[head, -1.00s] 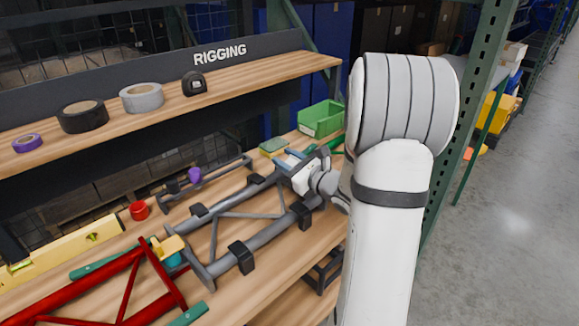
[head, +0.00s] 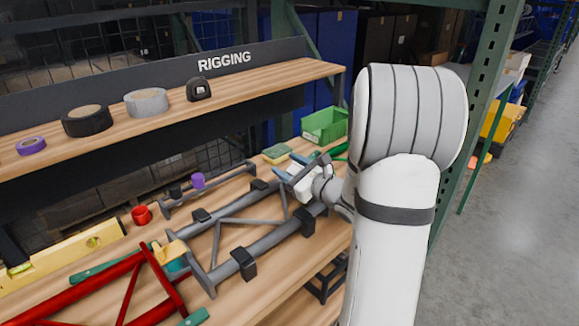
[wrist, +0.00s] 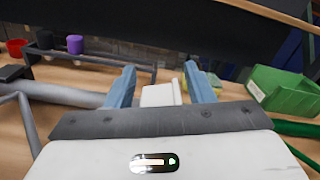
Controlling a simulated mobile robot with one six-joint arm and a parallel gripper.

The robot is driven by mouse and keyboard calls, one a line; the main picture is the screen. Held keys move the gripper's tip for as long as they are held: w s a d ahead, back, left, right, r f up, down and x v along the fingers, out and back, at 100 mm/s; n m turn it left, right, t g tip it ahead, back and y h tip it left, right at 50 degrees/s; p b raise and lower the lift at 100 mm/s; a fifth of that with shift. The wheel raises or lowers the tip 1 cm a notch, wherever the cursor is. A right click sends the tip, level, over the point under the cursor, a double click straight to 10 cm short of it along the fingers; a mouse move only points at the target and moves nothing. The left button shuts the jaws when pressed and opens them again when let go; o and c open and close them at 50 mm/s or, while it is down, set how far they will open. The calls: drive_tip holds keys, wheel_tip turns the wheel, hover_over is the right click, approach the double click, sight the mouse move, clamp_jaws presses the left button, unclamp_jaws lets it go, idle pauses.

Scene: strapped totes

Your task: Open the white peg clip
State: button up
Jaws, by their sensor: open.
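In the wrist view a small white block (wrist: 160,95), which looks like the white peg clip, shows between my two fingertips. Its lower part is hidden behind the dark crossbar of my gripper. My gripper (wrist: 158,82) is open, with one blue finger to each side of the block; I cannot tell whether they touch it. In the head view my gripper (head: 290,166) is over the bench, at the far end of the grey frame (head: 268,232).
A grey rail with a dark clip and a purple clip (head: 198,181) lies to the left. A green bin (head: 325,125) and a green-yellow sponge-like block (head: 276,153) are behind my gripper. A shelf (head: 230,90) overhangs the bench. A red cup (head: 141,215) stands left.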

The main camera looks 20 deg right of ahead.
drive_tip(key=v, duration=0.8)
idle(0.5)
